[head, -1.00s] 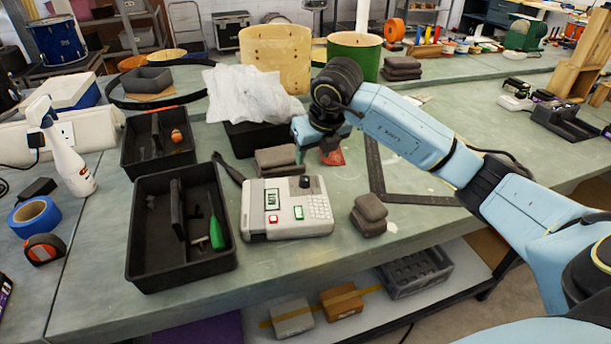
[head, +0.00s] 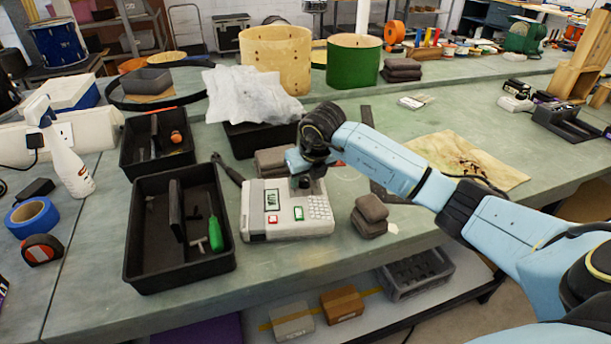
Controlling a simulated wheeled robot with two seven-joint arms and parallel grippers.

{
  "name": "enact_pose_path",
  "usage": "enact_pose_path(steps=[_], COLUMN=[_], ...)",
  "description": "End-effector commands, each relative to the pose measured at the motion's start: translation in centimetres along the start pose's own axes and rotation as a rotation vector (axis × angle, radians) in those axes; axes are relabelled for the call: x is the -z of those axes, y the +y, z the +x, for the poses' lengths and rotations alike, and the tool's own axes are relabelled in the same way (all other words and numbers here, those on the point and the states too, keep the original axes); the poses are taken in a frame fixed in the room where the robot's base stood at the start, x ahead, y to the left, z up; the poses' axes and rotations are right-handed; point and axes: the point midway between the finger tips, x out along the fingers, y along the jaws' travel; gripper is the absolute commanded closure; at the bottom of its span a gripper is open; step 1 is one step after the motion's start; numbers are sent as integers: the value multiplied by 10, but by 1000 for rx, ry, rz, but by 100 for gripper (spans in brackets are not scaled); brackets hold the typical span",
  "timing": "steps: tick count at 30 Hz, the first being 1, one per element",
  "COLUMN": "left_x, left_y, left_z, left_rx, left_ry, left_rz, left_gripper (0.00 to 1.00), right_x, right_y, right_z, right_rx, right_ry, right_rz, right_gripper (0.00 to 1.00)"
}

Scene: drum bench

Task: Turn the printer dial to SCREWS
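The label printer (head: 290,229) sits on the green bench, pale grey with a small green screen (head: 272,200), a red button, a green button and a keypad. Its dark dial (head: 304,182) is at the upper right of its top face. My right gripper (head: 303,180) points down at the dial from above and behind. It covers part of the dial, so I cannot tell its setting or whether the fingers touch it. The finger gap is too small to make out. The screen text is too small to read. My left gripper is out of view.
A black tray (head: 140,277) with a green-handled screwdriver (head: 215,232) stands left of the printer. Stacked dark grey pads (head: 369,225) lie close on its right, and more pads (head: 270,163) behind it. A stained cloth (head: 480,165) lies farther right.

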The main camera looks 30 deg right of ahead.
Motion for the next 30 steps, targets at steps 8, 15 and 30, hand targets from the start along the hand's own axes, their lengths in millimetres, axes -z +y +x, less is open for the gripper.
enact_pose_path(steps=[8, 15, 30], left_x=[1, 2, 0], left_y=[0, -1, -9], left_z=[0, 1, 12], left_rx=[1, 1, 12], left_ry=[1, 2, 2], left_rz=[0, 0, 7], left_gripper=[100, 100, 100], right_x=[0, 0, -1], right_y=[0, 0, -4], right_z=[0, 0, 0], right_rx=[0, -7, -134], right_ry=[0, -1, -2], right_rz=[0, -19, -327], right_gripper=[96, 96, 96])
